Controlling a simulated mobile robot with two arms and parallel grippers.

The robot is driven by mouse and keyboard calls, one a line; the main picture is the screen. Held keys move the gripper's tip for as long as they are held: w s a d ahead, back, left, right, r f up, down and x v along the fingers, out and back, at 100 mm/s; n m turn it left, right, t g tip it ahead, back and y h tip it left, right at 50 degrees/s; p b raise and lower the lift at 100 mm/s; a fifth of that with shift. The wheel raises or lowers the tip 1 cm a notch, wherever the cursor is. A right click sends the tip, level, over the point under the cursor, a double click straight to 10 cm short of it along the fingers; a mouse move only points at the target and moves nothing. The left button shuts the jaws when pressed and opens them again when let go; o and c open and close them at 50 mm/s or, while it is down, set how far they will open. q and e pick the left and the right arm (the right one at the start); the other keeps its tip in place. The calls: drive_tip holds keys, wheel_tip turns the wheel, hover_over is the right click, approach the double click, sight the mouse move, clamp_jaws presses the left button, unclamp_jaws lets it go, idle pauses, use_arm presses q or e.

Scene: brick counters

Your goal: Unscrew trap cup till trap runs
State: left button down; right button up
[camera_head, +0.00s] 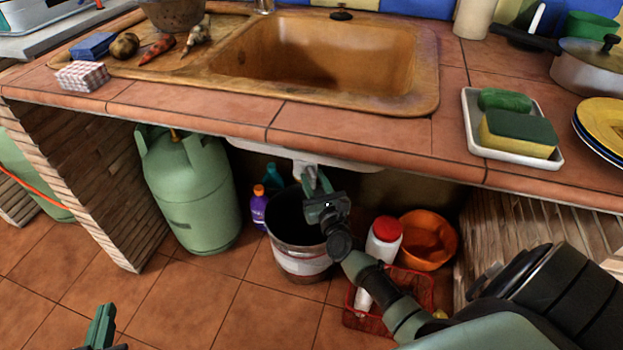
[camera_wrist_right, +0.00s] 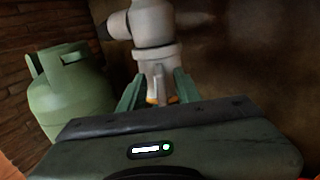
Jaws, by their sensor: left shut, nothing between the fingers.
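The grey-white sink trap (camera_head: 308,168) hangs under the sink above a bucket. In the right wrist view its pipe and the narrower trap cup (camera_wrist_right: 157,78) below it show close up. My right gripper (camera_head: 318,184) reaches up under the counter at the trap. In the wrist view its two green fingers (camera_wrist_right: 158,88) stand on either side of the trap cup's lower part; I cannot tell whether they press on it. My left gripper (camera_head: 103,325) is shut and empty, low at the left above the floor. No running water shows.
The dark bucket (camera_head: 300,262) stands below the trap. A green gas cylinder (camera_head: 190,195) and a purple bottle (camera_head: 259,210) are left of it. A red-capped bottle (camera_head: 383,243), a red basket (camera_head: 415,290) and an orange bowl (camera_head: 430,238) are on the right. The counter edge overhangs.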

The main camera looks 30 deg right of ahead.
drive_tip(key=shift+w+d, duration=0.2)
drive_tip(key=shift+w, duration=0.3)
clamp_jaws()
idle(1.1)
